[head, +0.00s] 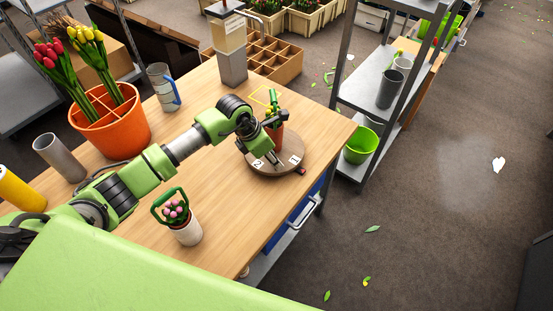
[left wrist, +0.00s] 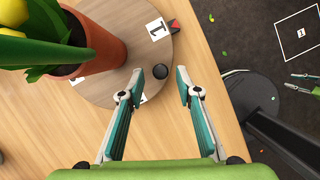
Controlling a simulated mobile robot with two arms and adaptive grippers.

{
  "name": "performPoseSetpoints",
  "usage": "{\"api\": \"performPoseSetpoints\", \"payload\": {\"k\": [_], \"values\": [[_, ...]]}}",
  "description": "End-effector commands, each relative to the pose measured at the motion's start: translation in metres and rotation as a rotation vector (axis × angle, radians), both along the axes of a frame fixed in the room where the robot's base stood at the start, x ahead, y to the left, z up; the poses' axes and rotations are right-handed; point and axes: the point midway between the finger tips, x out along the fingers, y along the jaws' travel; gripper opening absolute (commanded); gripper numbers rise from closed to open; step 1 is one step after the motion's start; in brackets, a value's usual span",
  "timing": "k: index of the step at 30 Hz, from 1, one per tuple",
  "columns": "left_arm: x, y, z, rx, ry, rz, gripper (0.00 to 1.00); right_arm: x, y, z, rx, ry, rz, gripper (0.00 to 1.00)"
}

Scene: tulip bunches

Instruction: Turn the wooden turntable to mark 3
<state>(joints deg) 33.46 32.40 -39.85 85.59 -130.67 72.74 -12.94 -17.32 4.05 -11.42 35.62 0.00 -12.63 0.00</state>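The round wooden turntable (head: 262,163) lies near the table's front right edge; it also fills the upper middle of the left wrist view (left wrist: 100,92). Number cards lie on it: a "2" (head: 258,163), and another (head: 295,160) too small to read. A card in the left wrist view (left wrist: 157,28) seems to read 1. A red marker (left wrist: 174,27) is at the rim. My left gripper (left wrist: 159,74) is open, its fingertips on either side of a black knob (left wrist: 160,72) near the rim. Two teal prongs, seemingly my right gripper (left wrist: 300,82), stand apart at the right edge.
A terracotta pot (left wrist: 103,50) with a plant stands on the turntable, close to my left gripper. A white pot (head: 188,232) with pink tulips and an orange divided bucket (head: 120,130) stand on the table. A metal shelf (head: 365,95) is beyond its right end.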

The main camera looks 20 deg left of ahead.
Motion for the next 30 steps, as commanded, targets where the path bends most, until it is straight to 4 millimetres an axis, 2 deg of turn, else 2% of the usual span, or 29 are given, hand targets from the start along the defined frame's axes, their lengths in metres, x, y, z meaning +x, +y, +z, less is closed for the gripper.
{"api": "performPoseSetpoints", "payload": {"k": [3, 7, 19, 21, 23, 30], "values": [[0.005, -0.005, -0.016, -0.001, 0.002, 0.000, 0.31, -0.005, -0.002, 0.005, -0.003, 0.008, 0.001, 0.28], [0.008, -0.008, -0.027, 0.000, 0.001, 0.001, 0.31, -0.005, -0.005, 0.006, -0.006, 0.008, 0.002, 0.28], [0.010, -0.009, -0.033, 0.001, -0.001, -0.001, 0.31, 0.001, -0.010, 0.007, -0.012, 0.000, 0.004, 0.28], [0.010, -0.009, -0.033, 0.001, -0.001, -0.001, 0.13, 0.001, -0.010, 0.007, -0.011, -0.001, 0.004, 0.28], [0.010, -0.009, -0.033, 0.001, -0.001, -0.001, 0.00, 0.001, -0.010, 0.007, -0.011, -0.001, 0.004, 0.28], [0.010, -0.009, -0.033, 0.001, -0.001, 0.000, 0.00, 0.002, -0.009, 0.006, -0.011, -0.002, 0.004, 0.28]]}}
